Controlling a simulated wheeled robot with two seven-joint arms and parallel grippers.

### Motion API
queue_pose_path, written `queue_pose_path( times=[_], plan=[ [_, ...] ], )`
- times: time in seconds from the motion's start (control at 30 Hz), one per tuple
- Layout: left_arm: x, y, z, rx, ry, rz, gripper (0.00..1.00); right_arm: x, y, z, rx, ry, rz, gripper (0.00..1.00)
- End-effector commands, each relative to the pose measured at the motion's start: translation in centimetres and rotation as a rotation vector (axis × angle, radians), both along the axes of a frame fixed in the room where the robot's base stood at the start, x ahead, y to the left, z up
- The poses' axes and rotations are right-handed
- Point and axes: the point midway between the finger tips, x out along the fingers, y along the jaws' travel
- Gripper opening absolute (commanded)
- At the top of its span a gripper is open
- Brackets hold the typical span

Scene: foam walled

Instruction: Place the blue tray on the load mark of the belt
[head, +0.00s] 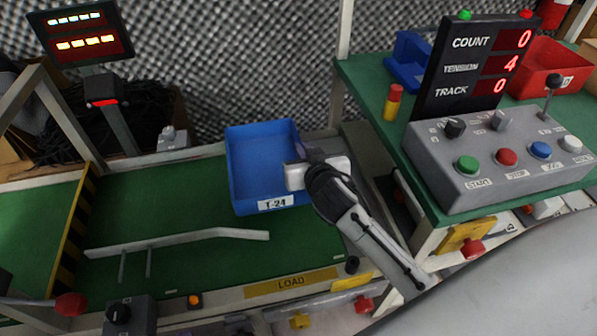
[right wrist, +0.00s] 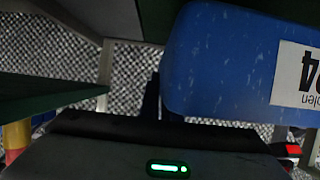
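The blue tray (head: 262,150), with a white T-24 label on its near side, is at the right part of the green belt (head: 190,200), by the back rail. It looks empty. The yellow LOAD plate (head: 291,282) is on the belt's front edge, nearer me than the tray. My right gripper (head: 293,174) is at the tray's right wall. The tray's blue side (right wrist: 225,65) fills much of the right wrist view, close to the dark fingers. Whether the fingers are closed on the wall is hidden, and whether the tray touches the belt is unclear. My left gripper is not in view.
A pale angled guide bar (head: 180,242) crosses the belt in front of the tray. A grey control box (head: 500,160) and a counter display (head: 475,65) stand on the right bench, with a red bin (head: 545,70).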

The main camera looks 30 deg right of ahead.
Motion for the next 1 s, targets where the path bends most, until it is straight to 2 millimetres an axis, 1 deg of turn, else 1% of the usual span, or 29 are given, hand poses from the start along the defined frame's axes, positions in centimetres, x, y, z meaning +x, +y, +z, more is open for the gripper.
queue_pose_path(
  times=[0.13,0.2,0.3,0.37,0.5,0.73,0.77,0.8,0.87,1.0],
  plan=[
    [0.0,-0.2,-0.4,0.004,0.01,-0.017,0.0,0.1,0.0,-0.9,0.002,-0.006,0.001,0.0],
    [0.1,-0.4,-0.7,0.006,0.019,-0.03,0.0,0.1,0.0,-1.9,0.0,-0.005,0.001,0.0],
    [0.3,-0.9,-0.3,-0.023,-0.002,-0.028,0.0,0.1,0.0,-3.4,0.001,-0.004,0.0,0.0],
    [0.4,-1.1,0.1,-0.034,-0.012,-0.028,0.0,0.1,0.0,-4.0,0.002,-0.006,0.001,0.0],
    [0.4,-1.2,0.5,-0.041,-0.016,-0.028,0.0,0.1,0.0,-3.9,0.002,-0.008,0.001,0.0],
    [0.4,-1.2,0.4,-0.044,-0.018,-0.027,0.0,0.1,0.0,-4.2,0.003,-0.007,0.0,0.0],
    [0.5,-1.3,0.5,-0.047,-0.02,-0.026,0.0,0.0,0.0,-4.5,0.001,-0.001,0.0,0.05],
    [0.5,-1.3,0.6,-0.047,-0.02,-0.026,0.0,0.0,0.0,-4.4,0.0,-0.002,0.0,0.12],
    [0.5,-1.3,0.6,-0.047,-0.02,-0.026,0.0,0.0,0.0,-4.4,0.001,-0.001,0.0,0.22],
    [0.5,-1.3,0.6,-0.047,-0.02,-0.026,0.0,0.0,0.0,-4.4,0.001,-0.001,0.0,0.22]
  ],
)
